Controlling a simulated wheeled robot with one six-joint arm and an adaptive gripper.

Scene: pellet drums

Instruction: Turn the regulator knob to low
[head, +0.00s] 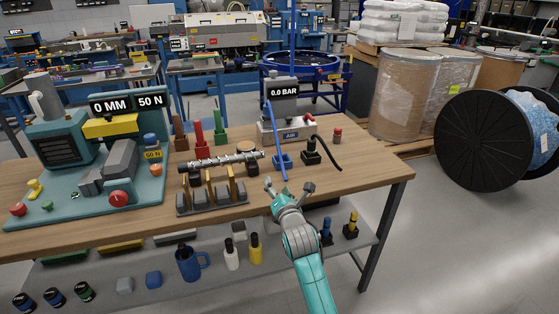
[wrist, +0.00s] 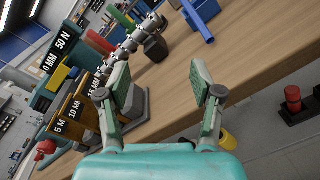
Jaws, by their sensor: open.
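The air unit (head: 288,128), a light grey block marked AIR, stands toward the back right of the bench. Its dark display (head: 283,91) reads 0.0 BAR. Small red parts sit on top of the block; I cannot tell which is the regulator knob, nor read its setting. My gripper (head: 288,186) is open and empty above the front edge of the bench, in front of the air unit and apart from it. In the wrist view my open gripper (wrist: 160,72) has bare wood between its fingers; the air unit is not clearly visible there.
A rack (head: 211,203) and a long metal screw (head: 220,161) lie left. A teal test machine (head: 62,140) stands far left.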

